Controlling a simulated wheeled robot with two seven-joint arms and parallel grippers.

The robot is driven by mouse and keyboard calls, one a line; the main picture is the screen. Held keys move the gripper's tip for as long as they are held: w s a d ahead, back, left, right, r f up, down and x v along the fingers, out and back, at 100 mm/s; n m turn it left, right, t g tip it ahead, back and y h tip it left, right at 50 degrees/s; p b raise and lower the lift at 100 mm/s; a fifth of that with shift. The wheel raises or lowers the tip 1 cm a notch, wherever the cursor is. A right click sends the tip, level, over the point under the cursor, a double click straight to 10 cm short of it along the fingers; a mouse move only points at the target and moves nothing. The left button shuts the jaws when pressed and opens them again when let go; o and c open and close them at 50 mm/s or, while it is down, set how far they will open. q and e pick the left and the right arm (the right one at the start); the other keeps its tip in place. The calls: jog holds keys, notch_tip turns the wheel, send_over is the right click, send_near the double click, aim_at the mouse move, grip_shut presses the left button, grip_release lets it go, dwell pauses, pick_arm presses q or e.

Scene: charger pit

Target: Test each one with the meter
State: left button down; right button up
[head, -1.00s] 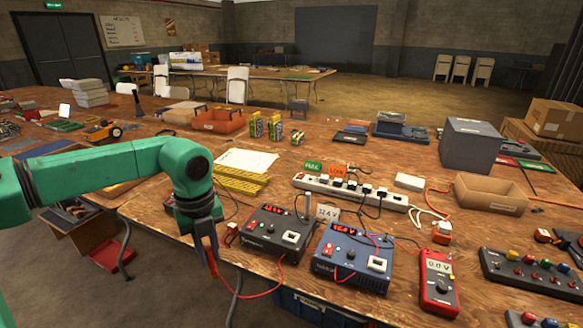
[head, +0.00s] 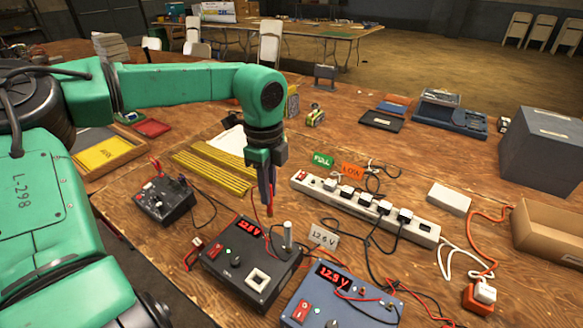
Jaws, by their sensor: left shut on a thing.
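My left gripper (head: 267,190) points down above the table, behind the black charger, and is shut on a slim red probe with a red wire. The black charger (head: 242,270) has a lit red display, a metal cylinder (head: 288,237) upright at its right side and a pale square socket. The blue charger (head: 335,305) stands to its right; its display seems to read 12.9 V. The meter and my right gripper are not in view.
A white power strip (head: 345,205) with several plugs crosses the middle. Yellow bars (head: 210,172) and a smaller black box (head: 163,203) lie left. Cords, an open carton (head: 550,245) and a grey box (head: 545,150) occupy the right.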

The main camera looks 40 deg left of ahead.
pick_arm(q)
jog(key=f+b, duration=0.2)
jog(key=s+f+b, duration=0.1)
jog(key=f+b, duration=0.1)
jog(key=f, duration=0.1)
jog(key=shift+f, duration=0.3)
jog(key=shift+s, duration=0.15)
jog(key=shift+r, duration=0.1)
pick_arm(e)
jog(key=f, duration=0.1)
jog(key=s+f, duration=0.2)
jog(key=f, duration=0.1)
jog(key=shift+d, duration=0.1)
pick_arm(q)
jog(key=shift+b, duration=0.3)
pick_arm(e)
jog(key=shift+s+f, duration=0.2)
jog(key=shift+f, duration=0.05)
